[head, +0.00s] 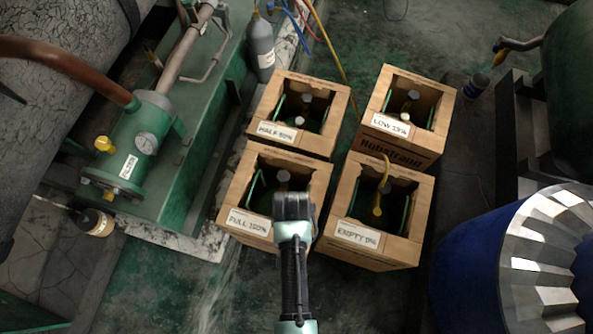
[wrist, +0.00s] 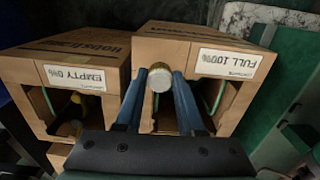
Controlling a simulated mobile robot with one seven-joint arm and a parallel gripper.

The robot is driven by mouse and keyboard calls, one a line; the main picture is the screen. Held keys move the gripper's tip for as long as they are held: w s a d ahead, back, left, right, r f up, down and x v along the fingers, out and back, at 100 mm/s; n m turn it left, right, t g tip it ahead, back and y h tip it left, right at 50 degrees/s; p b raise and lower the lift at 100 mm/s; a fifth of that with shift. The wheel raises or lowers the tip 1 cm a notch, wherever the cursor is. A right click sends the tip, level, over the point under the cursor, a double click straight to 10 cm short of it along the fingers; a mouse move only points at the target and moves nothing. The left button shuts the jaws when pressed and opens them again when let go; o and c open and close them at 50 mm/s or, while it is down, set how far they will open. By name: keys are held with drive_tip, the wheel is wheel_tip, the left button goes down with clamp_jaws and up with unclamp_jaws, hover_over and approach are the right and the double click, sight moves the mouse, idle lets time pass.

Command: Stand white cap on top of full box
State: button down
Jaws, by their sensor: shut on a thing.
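The full box (head: 250,238) is an open-topped cardboard carton labelled "FULL 100%", at front left of a group of boxes in the head view. A green cylinder with a grey top shows inside it. In the wrist view the full box (wrist: 192,48) is at centre right, with its label facing me. My gripper (wrist: 160,76) is shut on the round white cap (wrist: 159,79), held between its two blue fingers in front of the box. In the head view my gripper (head: 293,205) overlaps the full box's right front side; the cap is hidden there.
The empty box (head: 375,252) stands close to the right of the full box. The half box (head: 304,82) and low box (head: 425,91) stand behind. Green machinery (head: 150,125) is left, a blue drum (head: 470,265) right. A small brown-labelled container (head: 95,221) is at left.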

drive_tip(key=shift+f+b, duration=1)
drive_tip(key=shift+f, duration=2.05)
drive_tip(key=shift+f, duration=0.15)
drive_tip(key=c, duration=0.5)
unclamp_jaws()
